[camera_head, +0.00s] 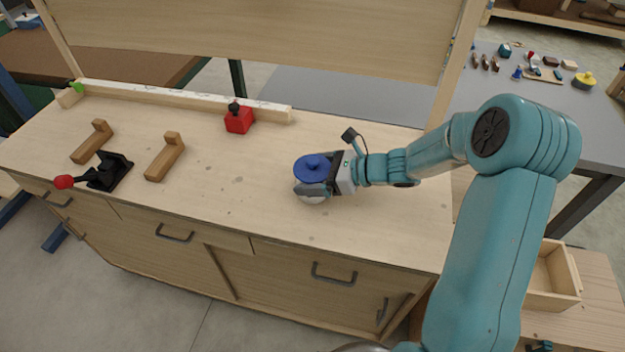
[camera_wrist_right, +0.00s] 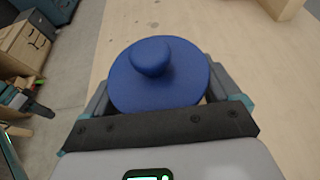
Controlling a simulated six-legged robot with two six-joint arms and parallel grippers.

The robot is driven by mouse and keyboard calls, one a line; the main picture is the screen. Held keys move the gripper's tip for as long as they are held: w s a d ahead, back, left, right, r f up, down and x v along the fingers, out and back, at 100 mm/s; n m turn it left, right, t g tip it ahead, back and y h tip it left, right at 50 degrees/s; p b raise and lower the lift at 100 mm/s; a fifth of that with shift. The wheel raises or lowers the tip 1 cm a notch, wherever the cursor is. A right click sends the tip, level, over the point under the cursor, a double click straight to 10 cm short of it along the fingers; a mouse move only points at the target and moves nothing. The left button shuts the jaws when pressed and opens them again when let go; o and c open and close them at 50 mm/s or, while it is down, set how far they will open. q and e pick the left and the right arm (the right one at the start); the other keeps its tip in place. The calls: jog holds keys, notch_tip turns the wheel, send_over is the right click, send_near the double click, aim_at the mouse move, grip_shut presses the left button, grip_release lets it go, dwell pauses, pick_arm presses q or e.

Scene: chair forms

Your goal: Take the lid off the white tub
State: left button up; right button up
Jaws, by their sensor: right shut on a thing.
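The white tub (camera_head: 313,201) stands on the workbench near its front edge, mostly hidden behind a finger and under its lid. The blue lid (camera_head: 312,167), round with a knob on top, sits on the tub and looks level. It also fills the middle of the right wrist view (camera_wrist_right: 160,76). My right gripper (camera_head: 311,188) reaches in from the right. Its fingers lie on both sides just below the lid's rim, shut on the tub. The contact itself is hidden by the lid. My left gripper is in neither view.
A red block with a black knob (camera_head: 238,119) stands at the back. Two wooden handles (camera_head: 165,157) and a black clamp with a red grip (camera_head: 108,172) lie at left. The bench top (camera_head: 240,195) around the tub is clear. A grey table (camera_head: 520,95) stands behind right.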

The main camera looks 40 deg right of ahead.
aim_at(313, 160)
notch_tip(313, 160, up, 20)
jog(key=shift+r+p, duration=0.1)
jog(key=shift+p, duration=1.15)
jog(key=shift+c, duration=0.8)
jog(key=o, duration=0.5)
jog(key=c, duration=0.9)
jog(key=shift+s, duration=0.1)
